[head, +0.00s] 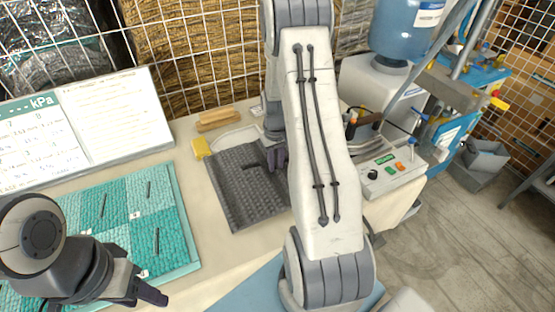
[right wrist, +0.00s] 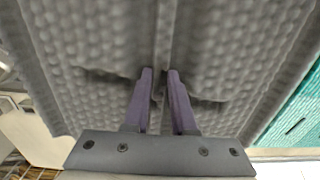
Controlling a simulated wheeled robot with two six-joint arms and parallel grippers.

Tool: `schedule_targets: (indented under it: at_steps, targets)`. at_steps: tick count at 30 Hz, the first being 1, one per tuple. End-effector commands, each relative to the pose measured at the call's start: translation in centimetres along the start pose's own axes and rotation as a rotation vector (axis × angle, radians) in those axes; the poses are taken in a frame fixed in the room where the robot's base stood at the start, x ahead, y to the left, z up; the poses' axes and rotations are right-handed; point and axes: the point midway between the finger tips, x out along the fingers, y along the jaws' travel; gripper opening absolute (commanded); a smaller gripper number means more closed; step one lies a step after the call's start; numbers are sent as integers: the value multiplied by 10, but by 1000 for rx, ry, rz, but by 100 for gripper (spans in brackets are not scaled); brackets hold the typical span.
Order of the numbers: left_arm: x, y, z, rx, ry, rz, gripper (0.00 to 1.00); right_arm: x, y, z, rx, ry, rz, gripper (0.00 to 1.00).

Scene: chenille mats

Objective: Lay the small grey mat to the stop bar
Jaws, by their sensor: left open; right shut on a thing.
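The small grey mat (head: 238,205) is dark and ribbed and lies on the pale table in the middle of the head view. My right arm covers its right side. My right gripper (head: 277,160) is at the mat's far right part, shut on it. In the right wrist view the mat (right wrist: 90,40) fills most of the picture, with a raised crease at the fingers (right wrist: 160,75). My left gripper (head: 150,294) is open and empty, near the front left over the teal mat. I cannot clearly pick out the stop bar; a pale raised piece (head: 232,138) lies behind the mat.
A teal mat with patterned squares (head: 185,238) lies at left, also showing in the wrist view (right wrist: 298,110). A yellow block (head: 201,147) and wooden brush (head: 220,117) lie behind the grey mat. A control box (head: 393,172) stands right. A strip of table between the mats is clear.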

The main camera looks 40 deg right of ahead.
Motion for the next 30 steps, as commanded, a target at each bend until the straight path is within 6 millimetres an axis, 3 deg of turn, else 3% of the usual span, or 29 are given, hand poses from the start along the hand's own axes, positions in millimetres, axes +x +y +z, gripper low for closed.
schedule_targets:
  at_steps: [8, 21, 30]
  targets:
    - [13, -1, 1, 0, 0, 0, 50, 15, 4, 0, 3, 0, 0, 0]
    - [54, -4, 3, 0, 0, 0, 50, 64, 4, 0, 4, 1, 0, 0]
    - [61, -4, 3, 0, 0, 0, 50, 72, 4, 0, 4, 1, 0, 0]
